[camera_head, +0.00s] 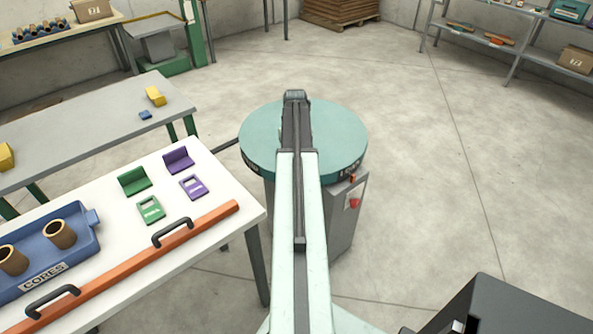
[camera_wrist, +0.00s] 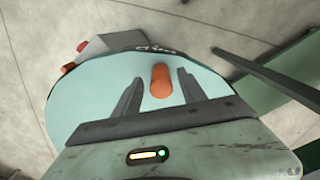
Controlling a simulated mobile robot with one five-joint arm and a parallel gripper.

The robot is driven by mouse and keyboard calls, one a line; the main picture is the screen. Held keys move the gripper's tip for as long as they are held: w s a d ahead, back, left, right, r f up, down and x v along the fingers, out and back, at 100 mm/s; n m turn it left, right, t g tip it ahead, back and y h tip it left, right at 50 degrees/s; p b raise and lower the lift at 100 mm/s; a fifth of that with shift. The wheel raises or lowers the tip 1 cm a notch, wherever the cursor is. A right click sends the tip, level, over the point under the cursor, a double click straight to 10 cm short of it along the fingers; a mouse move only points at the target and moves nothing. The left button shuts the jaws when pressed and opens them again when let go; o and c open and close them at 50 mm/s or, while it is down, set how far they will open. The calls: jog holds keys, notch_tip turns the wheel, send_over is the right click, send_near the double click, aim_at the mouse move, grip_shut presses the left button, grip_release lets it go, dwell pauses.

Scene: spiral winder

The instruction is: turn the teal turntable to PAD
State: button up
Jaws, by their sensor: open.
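The teal turntable (camera_head: 345,130) is a round disc on a grey cabinet in the head view, partly hidden under my arm. Dark labels sit on its rim; the one at the front right seems to read LOAD, and another at the front left is too small to read. In the wrist view the disc (camera_wrist: 90,100) carries an upright orange peg (camera_wrist: 161,82), hidden by my arm in the head view. My open gripper (camera_wrist: 160,76) is over the disc with a finger on each side of the peg. I cannot tell whether either finger touches it.
A control box (camera_head: 353,200) with a red button is on the cabinet's right side. A white table (camera_head: 215,270) with a blue cores tray (camera_head: 85,240), an orange bar (camera_head: 130,268) and green and purple pieces stands left. A dark box (camera_head: 500,305) is at front right.

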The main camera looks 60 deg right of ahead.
notch_tip(320, 180, down, 4)
jog(key=b, duration=0.2)
jog(key=shift+f+b, duration=0.1)
jog(key=shift+b, duration=0.25)
jog(key=shift+c, duration=0.3)
jog(key=c, duration=1)
grip_shut()
jog(key=shift+d+r, duration=0.1)
jog(key=shift+r, duration=0.1)
